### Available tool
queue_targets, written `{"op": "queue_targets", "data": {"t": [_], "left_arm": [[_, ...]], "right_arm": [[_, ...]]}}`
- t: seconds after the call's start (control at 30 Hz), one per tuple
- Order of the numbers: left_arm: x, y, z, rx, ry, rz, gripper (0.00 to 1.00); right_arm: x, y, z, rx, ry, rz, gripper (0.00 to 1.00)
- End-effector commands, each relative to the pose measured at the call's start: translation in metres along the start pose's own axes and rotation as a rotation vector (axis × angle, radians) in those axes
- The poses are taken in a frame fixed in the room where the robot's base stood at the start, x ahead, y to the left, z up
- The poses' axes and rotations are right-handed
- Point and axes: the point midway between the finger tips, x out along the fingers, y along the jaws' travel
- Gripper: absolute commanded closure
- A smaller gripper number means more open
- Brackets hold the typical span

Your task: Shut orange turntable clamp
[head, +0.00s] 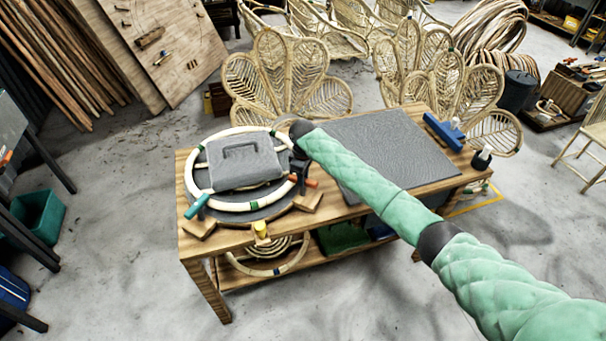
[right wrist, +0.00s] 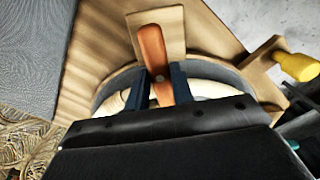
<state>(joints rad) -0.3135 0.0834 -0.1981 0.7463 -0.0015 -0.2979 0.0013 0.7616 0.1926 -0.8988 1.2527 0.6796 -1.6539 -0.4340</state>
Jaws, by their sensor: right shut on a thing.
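The turntable (head: 262,212) lies on the left half of the wooden workbench, with a pale rattan ring (head: 222,206) around it. The orange clamp handle (head: 311,183) is at the turntable's right edge. In the right wrist view the orange handle (right wrist: 153,52) points up the picture, between my right gripper's dark blue fingers (right wrist: 165,88). My right gripper is shut on this handle. In the head view my green arm reaches it from the right and the wrist hides most of the gripper. My left gripper is out of view.
A grey toolbox-like block (head: 240,165) sits inside the ring. A teal clamp handle (head: 197,206) and a yellow one (head: 260,229) stand at the near rim. A grey mat (head: 385,150), a blue tool (head: 445,132) and a dark bottle (head: 481,159) are on the bench's right side.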

Motion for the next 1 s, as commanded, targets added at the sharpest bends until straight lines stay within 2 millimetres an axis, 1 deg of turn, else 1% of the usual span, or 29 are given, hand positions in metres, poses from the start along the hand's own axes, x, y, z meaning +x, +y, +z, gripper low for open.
{"op": "queue_targets", "data": {"t": [0.2, 0.73, 0.77, 0.8, 0.87, 1.0], "left_arm": [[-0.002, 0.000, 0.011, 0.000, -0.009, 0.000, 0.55], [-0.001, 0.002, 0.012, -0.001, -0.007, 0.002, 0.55], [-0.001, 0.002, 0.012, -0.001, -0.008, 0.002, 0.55], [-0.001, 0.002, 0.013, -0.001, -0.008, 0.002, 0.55], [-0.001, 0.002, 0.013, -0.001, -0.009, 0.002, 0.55], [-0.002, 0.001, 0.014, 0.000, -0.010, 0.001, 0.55]], "right_arm": [[-0.001, 0.000, 0.000, 0.067, 0.001, 0.000, 0.99], [-0.001, 0.000, 0.000, 0.090, 0.001, 0.001, 0.99], [-0.001, 0.000, 0.000, 0.090, 0.001, 0.001, 0.74], [-0.001, 0.000, 0.000, 0.090, 0.001, 0.001, 0.67], [-0.001, 0.000, 0.000, 0.090, 0.001, 0.001, 0.55], [0.000, 0.000, 0.000, 0.090, 0.000, 0.000, 0.55]]}}
